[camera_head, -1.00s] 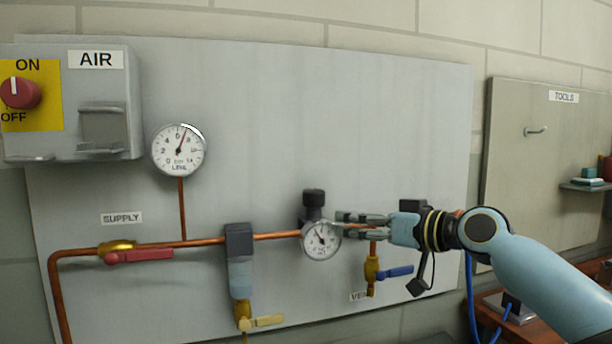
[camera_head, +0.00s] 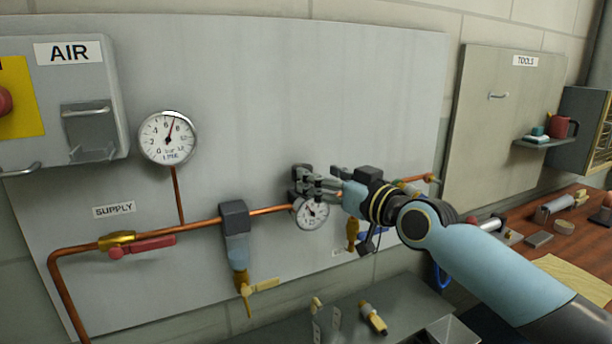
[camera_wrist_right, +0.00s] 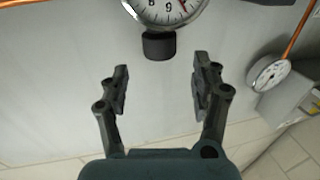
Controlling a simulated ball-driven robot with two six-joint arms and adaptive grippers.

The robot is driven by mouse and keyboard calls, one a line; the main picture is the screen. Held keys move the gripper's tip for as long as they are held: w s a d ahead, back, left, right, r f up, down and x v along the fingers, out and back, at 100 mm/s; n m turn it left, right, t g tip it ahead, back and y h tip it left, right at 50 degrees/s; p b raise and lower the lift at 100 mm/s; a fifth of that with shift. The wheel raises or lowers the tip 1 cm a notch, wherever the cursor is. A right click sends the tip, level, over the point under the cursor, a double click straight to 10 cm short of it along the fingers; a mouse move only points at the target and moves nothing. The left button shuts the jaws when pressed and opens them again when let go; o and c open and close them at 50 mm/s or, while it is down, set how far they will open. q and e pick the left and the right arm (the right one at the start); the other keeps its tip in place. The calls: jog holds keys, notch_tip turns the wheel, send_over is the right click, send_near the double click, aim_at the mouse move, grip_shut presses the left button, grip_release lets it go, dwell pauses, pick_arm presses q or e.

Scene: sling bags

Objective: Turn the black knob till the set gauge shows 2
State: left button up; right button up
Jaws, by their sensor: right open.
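The set gauge (camera_head: 311,213) is a small round white dial on the copper pipe; its reading is too small to make out. In the right wrist view the dial (camera_wrist_right: 168,14) is cut off by the top edge. The black knob (camera_wrist_right: 158,46) sticks out from the gauge. My right gripper (camera_wrist_right: 161,66) is open, its two fingers apart and empty, with the knob just beyond the gap between the tips. In the head view my right gripper (camera_head: 309,181) overlaps the knob just above the gauge and partly hides it. My left gripper is out of view.
A larger line gauge (camera_head: 168,137) stands higher on the panel. A red-handled supply valve (camera_head: 140,247), a filter with a yellow tap (camera_head: 236,245) and a vent valve (camera_head: 352,234) sit along the pipe. A wooden bench (camera_head: 545,240) with tools is at the right.

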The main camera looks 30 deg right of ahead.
aim_at(312, 166)
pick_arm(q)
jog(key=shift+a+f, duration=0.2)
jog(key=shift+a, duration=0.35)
pick_arm(e)
jog(key=w, duration=0.4)
jog(key=shift+w+a, duration=0.35)
jog(key=shift+w, duration=0.05)
jog(key=shift+c, duration=0.3)
